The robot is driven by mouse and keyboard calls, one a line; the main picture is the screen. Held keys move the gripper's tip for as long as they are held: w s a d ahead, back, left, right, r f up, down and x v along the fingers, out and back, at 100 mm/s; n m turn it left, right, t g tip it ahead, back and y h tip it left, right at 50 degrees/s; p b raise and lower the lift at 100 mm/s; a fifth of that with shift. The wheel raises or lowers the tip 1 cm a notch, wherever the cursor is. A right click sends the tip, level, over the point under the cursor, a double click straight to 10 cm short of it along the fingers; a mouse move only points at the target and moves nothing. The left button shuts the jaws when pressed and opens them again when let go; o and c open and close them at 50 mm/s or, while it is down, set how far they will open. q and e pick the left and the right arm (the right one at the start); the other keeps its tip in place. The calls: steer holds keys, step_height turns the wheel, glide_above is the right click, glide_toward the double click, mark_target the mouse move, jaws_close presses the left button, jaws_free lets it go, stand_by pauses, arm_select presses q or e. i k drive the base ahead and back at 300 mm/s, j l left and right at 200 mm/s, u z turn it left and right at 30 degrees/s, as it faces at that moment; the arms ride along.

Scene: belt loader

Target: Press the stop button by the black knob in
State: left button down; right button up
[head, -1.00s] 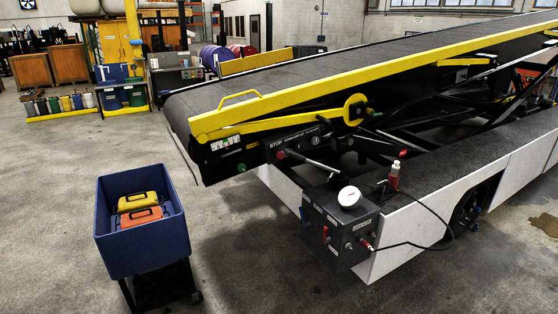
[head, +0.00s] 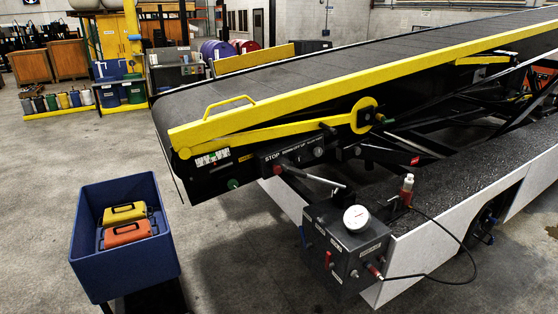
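A dark control panel (head: 300,151) lettered STOP is fixed to the side of the belt loader, below the yellow rail. A red button (head: 277,169) sits just under the STOP lettering at the panel's left end. A small dark knob (head: 319,152) shows towards the panel's right end; its exact shape is too small to tell. A metal lever (head: 325,181) sticks out just below the panel. Neither of my grippers is in the head view, so nothing of mine touches the panel.
A grey control box (head: 345,246) with a white gauge (head: 356,218) stands out in front of the loader's white skirt. A blue bin (head: 124,273) with a yellow and an orange case stands at left. Bare floor (head: 228,246) lies between bin and box.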

mark_target(277, 169)
steer(key=i+l+u, duration=0.1)
steer(key=i+l, duration=0.3)
steer(key=i+l+u, duration=0.1)
steer(key=i+l, duration=0.25)
steer(key=l, duration=0.15)
steer(key=i+l+u, duration=0.1)
steer(key=i+l, duration=0.25)
steer(key=l, duration=0.15)
steer(key=i+l, duration=0.35)
steer(key=l, duration=0.15)
steer(key=k+l, duration=0.1)
steer(key=l, duration=0.25)
steer(key=l+u, duration=0.1)
steer(key=l, duration=0.25)
steer(key=k+l, duration=0.15)
steer(key=l, duration=0.2)
steer(key=k+l+u, duration=0.1)
steer(key=l, duration=0.25)
